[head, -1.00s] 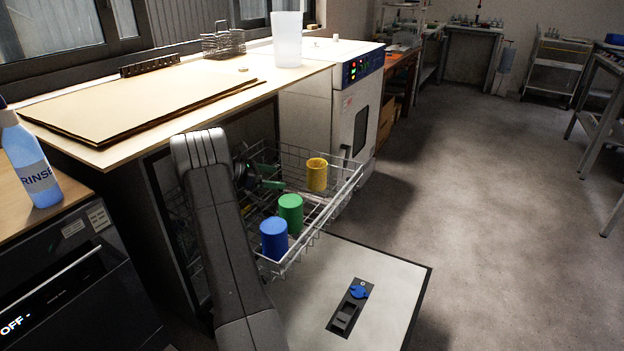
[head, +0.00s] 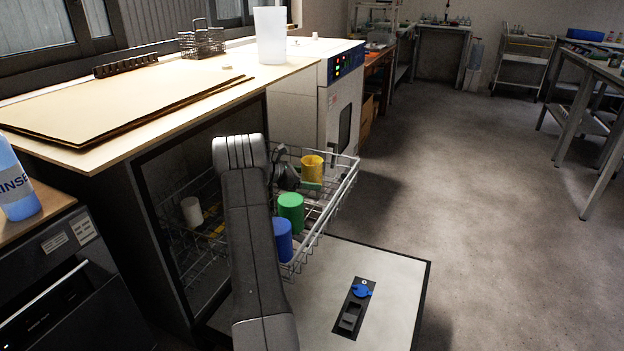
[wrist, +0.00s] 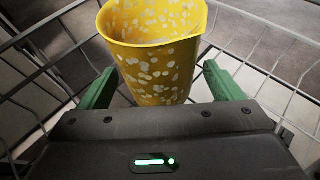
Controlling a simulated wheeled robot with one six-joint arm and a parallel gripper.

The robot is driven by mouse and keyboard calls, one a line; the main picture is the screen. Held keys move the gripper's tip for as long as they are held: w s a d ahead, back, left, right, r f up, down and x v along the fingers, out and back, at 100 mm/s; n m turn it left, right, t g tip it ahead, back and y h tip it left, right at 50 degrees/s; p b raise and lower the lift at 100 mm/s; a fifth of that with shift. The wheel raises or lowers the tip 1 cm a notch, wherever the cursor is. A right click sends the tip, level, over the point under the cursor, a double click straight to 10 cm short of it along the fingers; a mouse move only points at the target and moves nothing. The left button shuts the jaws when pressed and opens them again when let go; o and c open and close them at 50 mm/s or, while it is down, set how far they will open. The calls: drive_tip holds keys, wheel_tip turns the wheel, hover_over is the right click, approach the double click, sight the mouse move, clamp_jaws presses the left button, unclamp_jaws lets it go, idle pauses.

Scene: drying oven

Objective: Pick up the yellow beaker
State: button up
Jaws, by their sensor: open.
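The yellow beaker (head: 312,168) stands in the far right part of the pulled-out wire rack (head: 345,185). In the wrist view the beaker (wrist: 155,60) is yellow with pale speckles, its open mouth facing up. My gripper (wrist: 158,85) has its two green fingers spread apart, one on each side of the beaker's lower part. The fingers look apart from its wall, though contact cannot be told for certain. In the head view my gripper (head: 300,184) is partly hidden behind my arm, close to the beaker.
A green cup (head: 291,209) and a blue cup (head: 282,240) stand in the same rack, nearer. The rack's wire walls surround the beaker. A white cup (head: 192,212) sits inside the dark cabinet at left. The open door (head: 390,290) lies below the rack.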

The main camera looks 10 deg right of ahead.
drive_tip(key=shift+x, duration=0.9)
drive_tip(key=c, duration=1.1)
drive_tip(key=shift+c, duration=0.5)
drive_tip(key=shift+r, duration=0.2)
